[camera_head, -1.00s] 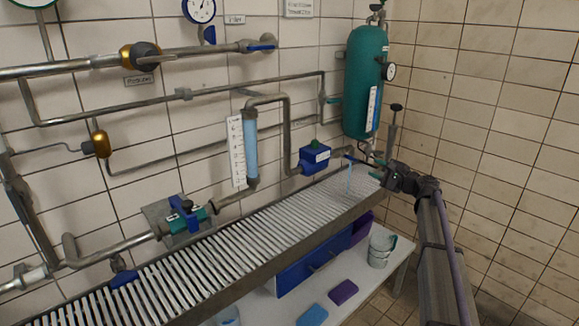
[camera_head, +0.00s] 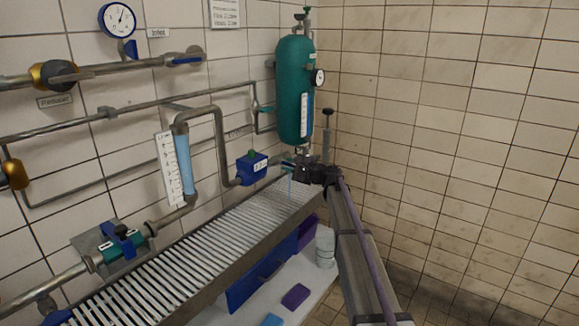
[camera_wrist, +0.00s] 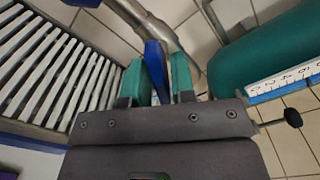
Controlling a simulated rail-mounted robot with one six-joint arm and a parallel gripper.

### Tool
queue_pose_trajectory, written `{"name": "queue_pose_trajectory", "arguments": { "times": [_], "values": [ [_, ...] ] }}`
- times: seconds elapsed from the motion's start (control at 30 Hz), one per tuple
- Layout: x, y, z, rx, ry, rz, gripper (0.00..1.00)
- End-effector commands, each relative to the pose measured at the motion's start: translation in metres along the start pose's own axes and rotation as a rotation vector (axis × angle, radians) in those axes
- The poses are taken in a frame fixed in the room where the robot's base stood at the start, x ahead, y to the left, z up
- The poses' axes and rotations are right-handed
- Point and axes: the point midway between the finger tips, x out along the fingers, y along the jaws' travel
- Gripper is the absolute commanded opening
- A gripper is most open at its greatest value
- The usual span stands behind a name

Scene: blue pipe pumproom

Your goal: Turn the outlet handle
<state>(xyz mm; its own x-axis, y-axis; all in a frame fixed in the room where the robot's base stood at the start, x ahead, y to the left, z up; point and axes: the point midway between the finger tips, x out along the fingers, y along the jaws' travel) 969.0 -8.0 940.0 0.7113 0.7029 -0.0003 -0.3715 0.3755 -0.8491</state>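The outlet handle is a blue lever (camera_wrist: 154,60) at the pipe end, upper middle in the wrist view. The lever's lower end is hidden between the fingers. In the head view my gripper (camera_head: 291,163) is at the outlet below the green tank, where the lever is too small to make out clearly.
The green tank (camera_head: 294,90) stands close above my gripper, with a gauge and a black-knobbed rod (camera_head: 327,130) beside it. A blue box valve (camera_head: 251,168) and a flow tube (camera_head: 184,162) are left along the pipe.

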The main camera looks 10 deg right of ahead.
Motion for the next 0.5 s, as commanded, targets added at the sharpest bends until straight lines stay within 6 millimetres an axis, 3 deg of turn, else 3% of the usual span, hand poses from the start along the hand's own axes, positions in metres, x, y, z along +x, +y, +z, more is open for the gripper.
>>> {"name": "queue_pose_trajectory", "arguments": {
  "times": [0.23,0.5],
  "values": [
    [-0.0001,0.0,0.0,0.0,0.0,0.0,0.0],
    [-0.0002,0.0,0.0,-0.006,0.0,0.0,0.0]
  ]
}}
